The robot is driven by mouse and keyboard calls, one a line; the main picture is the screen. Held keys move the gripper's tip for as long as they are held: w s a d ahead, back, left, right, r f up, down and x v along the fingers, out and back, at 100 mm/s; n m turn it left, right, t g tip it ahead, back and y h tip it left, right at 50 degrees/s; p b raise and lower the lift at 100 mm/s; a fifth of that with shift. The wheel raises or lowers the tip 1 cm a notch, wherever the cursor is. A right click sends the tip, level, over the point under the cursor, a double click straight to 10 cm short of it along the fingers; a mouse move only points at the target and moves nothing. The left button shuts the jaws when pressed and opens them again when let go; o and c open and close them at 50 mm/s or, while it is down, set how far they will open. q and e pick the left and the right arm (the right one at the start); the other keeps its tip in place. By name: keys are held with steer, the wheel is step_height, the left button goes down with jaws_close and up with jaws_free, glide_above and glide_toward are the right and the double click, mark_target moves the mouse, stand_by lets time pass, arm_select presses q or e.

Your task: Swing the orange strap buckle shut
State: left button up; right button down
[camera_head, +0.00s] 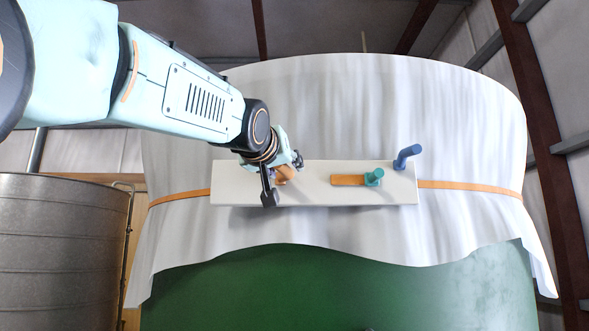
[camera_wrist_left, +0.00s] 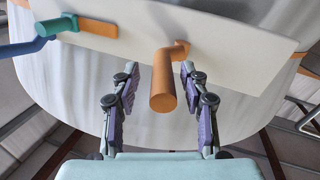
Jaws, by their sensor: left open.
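An orange handle (camera_head: 286,174) stands out from the left half of a white board (camera_head: 315,196), partly hidden by my left gripper (camera_head: 283,179). In the left wrist view, this orange peg-like handle (camera_wrist_left: 163,85) points toward the camera. It lies between the two spread fingers of my left gripper (camera_wrist_left: 160,75), with a visible gap on each side. The gripper is open. Further right on the board, a flat orange bar (camera_head: 346,180) has a teal knob (camera_head: 373,177) at its right end. My right gripper is not in view.
An orange strap (camera_head: 468,186) runs around the white cloth (camera_head: 350,100) over a green jar (camera_head: 340,290). A blue bent peg (camera_head: 407,155) sticks out at the board's upper right. A metal tank (camera_head: 60,250) stands at the left.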

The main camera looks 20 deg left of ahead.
arm_select(q)
steer(key=shift+a, duration=0.25)
steer(key=c, duration=0.6)
steer(key=shift+d, duration=0.1)
jaws_close()
